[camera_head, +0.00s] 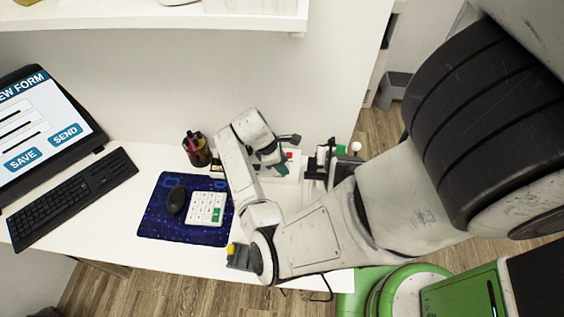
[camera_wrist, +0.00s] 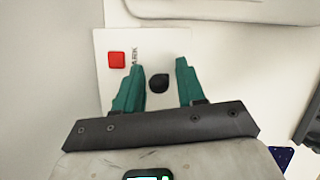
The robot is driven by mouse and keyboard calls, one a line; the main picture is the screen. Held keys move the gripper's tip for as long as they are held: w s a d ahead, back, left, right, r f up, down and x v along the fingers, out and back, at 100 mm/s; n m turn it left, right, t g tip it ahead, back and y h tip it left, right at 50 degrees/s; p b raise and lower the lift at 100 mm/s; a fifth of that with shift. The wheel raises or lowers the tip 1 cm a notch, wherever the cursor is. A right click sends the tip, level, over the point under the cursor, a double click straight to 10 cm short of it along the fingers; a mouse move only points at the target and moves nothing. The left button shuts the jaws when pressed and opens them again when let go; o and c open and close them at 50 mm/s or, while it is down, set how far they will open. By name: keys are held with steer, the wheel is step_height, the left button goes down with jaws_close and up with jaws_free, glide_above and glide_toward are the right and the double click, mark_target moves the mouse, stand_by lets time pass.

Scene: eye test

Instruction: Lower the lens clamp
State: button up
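My gripper (camera_wrist: 159,66) has two teal fingers, spread apart with nothing held between them. In the wrist view a round black knob (camera_wrist: 158,83) shows in the gap between the fingers, with clear space on both sides. How far below the fingertips it lies I cannot tell. It sits on a white panel (camera_wrist: 150,42) with a red square button (camera_wrist: 116,60) to its left. In the head view my gripper (camera_head: 282,168) is over the white base of a black and white instrument (camera_head: 330,165). Which part is the lens clamp I cannot make out; my arm hides some of the instrument.
On the white desk (camera_head: 150,255) are a blue mat (camera_head: 160,225) with a mouse (camera_head: 175,201) and a white keypad (camera_head: 207,208), a pen cup (camera_head: 196,149), a keyboard (camera_head: 72,197) and a monitor (camera_head: 40,115). A shelf (camera_head: 150,18) overhangs the back.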

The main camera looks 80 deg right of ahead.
steer(key=shift+c, duration=0.2)
jaws_close()
steer(key=shift+s+r+t+p, duration=0.2)
steer(key=shift+s+t+p, duration=0.15)
steer(key=shift+p, duration=0.5)
steer(key=shift+s+t+p, duration=0.1)
steer(key=shift+t+p, duration=0.25)
steer(key=shift+s+f+t, duration=0.15)
steer(key=shift+f+t, duration=0.2)
steer(key=shift+t, duration=0.15)
steer(key=shift+s+f+t, duration=0.1)
steer(key=shift+s+t, duration=0.05)
steer(key=shift+t, duration=0.65)
